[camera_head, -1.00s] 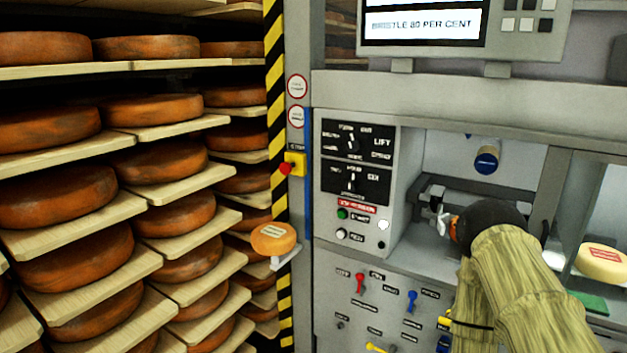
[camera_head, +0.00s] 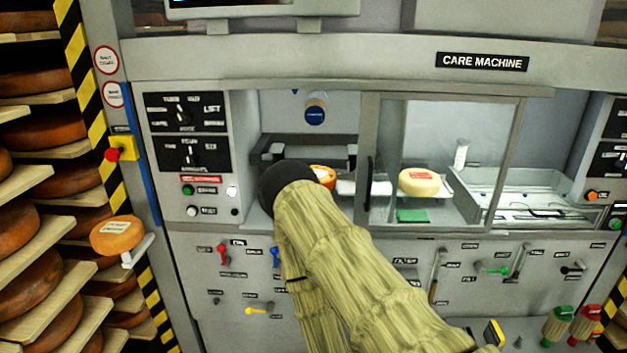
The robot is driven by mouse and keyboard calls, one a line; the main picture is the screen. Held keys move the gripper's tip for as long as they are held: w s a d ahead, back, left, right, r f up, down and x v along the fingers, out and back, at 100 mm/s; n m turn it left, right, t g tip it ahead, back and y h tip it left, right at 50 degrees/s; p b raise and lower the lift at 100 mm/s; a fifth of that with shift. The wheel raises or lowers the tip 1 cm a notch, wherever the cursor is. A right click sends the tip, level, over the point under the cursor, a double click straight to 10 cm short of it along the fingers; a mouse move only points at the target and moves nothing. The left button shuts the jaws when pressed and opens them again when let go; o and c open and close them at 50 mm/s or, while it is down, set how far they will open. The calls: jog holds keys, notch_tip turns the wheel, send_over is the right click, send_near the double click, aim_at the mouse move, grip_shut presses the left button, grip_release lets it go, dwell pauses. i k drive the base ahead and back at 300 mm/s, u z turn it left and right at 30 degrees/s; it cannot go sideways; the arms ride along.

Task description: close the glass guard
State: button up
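The glass guard (camera_head: 445,135) is a framed clear pane on the front of the care machine. It covers the middle of the opening, and the bay left of it is uncovered. A dark upright handle (camera_head: 368,184) is on its left edge. My sleeved arm reaches up from the bottom, and its black wrist is in front of the uncovered bay, left of the handle. My gripper's fingers are hidden behind the wrist, so contact with the handle cannot be made out. A small orange and white shape (camera_head: 323,176) shows just right of the wrist; I cannot tell what it is.
A pale yellow cheese wheel (camera_head: 420,182) and a green block (camera_head: 411,215) show behind the glass. A blue-capped cylinder (camera_head: 316,108) hangs in the bay. Levers line the lower panel. An orange cheese (camera_head: 117,234) sits on a small bracket at left, beside racks of cheeses.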

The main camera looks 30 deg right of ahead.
aim_at(370, 99)
jog(key=z, duration=1.2)
jog(key=k, duration=0.4)
jog(key=z, duration=0.4)
jog(key=i, duration=0.45)
jog(key=u, duration=0.05)
